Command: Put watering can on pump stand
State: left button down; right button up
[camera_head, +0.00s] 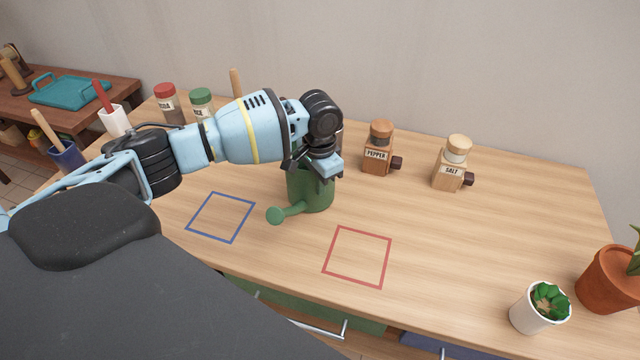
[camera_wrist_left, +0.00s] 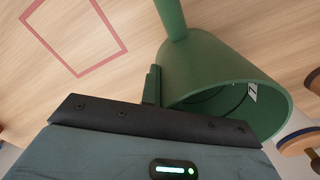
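The green watering can (camera_head: 312,195) stands on the wooden table near its middle, its spout pointing to the front left. In the left wrist view the can (camera_wrist_left: 225,75) shows its open top beside the gripper. My left gripper (camera_head: 331,177) is over the can's upper right side, with its fingertips at the rim. My right gripper is not in view. I cannot identify a pump stand in either view.
A blue square outline (camera_head: 221,235) and a red square outline (camera_head: 328,257) mark bare table. Pepper (camera_head: 377,162) and salt (camera_head: 450,178) grinders stand behind. Spice jars (camera_head: 165,107) stand at the back left. A white succulent pot (camera_head: 531,316) and a terracotta pot (camera_head: 606,283) stand at right.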

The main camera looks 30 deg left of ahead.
pick_arm(q)
jog(key=shift+f, duration=0.3)
jog(key=c, duration=1.7)
grip_release()
notch_tip(320, 180, up, 12)
jog(key=shift+r+p, duration=0.15)
jog(key=shift+p, duration=0.45)
